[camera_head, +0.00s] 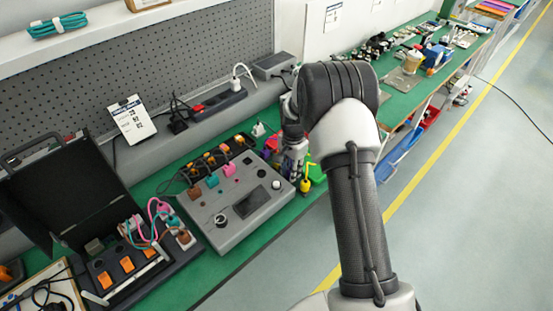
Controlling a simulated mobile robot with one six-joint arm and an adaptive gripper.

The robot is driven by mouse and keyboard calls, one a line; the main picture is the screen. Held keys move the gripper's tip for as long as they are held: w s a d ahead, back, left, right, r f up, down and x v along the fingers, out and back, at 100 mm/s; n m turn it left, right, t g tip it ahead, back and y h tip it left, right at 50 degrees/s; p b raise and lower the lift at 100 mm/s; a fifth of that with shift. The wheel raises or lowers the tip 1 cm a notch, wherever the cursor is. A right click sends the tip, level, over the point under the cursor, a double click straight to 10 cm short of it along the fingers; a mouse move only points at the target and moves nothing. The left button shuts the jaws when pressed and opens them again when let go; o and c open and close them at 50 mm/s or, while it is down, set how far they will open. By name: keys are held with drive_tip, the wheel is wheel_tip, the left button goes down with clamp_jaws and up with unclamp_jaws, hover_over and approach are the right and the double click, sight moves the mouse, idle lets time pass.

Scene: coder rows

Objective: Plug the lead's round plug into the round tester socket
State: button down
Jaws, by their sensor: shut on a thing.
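The grey tester (247,222) lies on the green bench in the middle of the view. It has a dark screen, a black knob at its lower left, small round parts at its right end and coloured pieces along its back edge. I cannot tell which round part is the socket. My gripper (299,176) points down just past the tester's right end, partly hidden by my arm. A small yellow plug (305,186) shows at its fingertips, and the gripper appears shut on it. The run of its lead is not clear.
A rack of coloured plugs (215,158) stands behind the tester. An open black case (128,268) with leads is at the left. Green and red objects (317,171) lie beside my gripper. A power strip (217,105) runs along the back ledge. Bare bench shows before the tester.

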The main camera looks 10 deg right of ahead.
drive_tip(key=shift+r, duration=0.35)
idle(0.6)
drive_tip(key=shift+r+p, duration=0.95)
drive_tip(key=shift+r, duration=0.2)
drive_tip(key=shift+r, duration=0.3)
wheel_tip(320, 180, up, 9)
drive_tip(key=p, duration=0.6)
drive_tip(key=a+f, duration=0.1)
drive_tip(key=a, duration=0.2)
drive_tip(key=a+f+b, duration=0.1)
drive_tip(key=a+f, duration=0.1)
drive_tip(key=a, duration=0.1)
drive_tip(key=a+f+b, duration=0.1)
drive_tip(key=a, duration=0.3)
drive_tip(key=shift+s+f, duration=0.1)
drive_tip(key=shift+f, duration=0.15)
drive_tip(key=shift+f+b, duration=0.5)
drive_tip(key=shift+f, duration=0.15)
drive_tip(key=shift+f+b, duration=0.3)
drive_tip(key=shift+f, duration=0.35)
